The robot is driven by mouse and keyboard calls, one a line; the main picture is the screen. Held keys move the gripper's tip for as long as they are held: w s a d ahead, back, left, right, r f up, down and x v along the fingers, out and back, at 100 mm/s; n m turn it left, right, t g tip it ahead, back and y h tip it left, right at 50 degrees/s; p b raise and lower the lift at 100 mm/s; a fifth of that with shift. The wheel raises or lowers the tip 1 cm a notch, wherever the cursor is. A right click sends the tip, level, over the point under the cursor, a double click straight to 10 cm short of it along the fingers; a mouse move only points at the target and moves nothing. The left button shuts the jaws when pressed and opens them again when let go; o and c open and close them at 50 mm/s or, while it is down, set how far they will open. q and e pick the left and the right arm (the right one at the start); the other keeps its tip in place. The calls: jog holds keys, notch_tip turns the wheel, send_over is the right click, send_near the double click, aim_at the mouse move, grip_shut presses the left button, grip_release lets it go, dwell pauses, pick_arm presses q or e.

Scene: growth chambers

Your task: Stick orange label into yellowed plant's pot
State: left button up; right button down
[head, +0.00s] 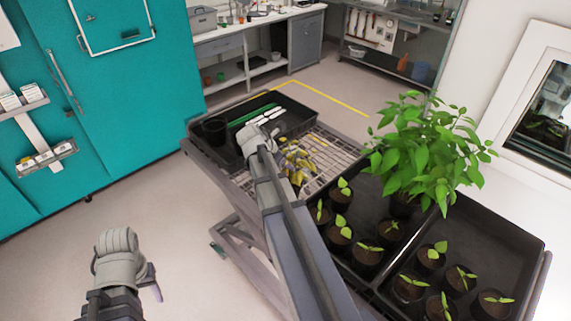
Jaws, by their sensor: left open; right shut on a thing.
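A plant with drooping yellow leaves (299,157) stands on the wire-mesh part of the cart. Its dark pot (297,178) is partly hidden by my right arm. My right gripper (262,136) is just left of this plant, by the near edge of a black tray. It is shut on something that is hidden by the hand. I see no orange label. White strips (268,112) and a green strip (252,116) lie in the black tray (293,103). My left gripper (115,245) is open and empty over the floor at the lower left.
A tray (512,235) on the right holds several potted seedlings and a tall leafy green plant (425,150). Teal cabinets (125,95) stand at the left. The floor between them and the cart is clear.

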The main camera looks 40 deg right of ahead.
jog(key=shift+f+b, duration=0.55)
jog(key=shift+b, duration=0.05)
jog(key=shift+f+b, duration=0.35)
jog(key=shift+f, duration=0.1)
jog(key=shift+d, duration=0.15)
dwell(0.8)
jog(key=shift+f+b, duration=2.1)
jog(key=shift+b, duration=0.1)
dwell(2.1)
jog(key=c, duration=0.6)
grip_release()
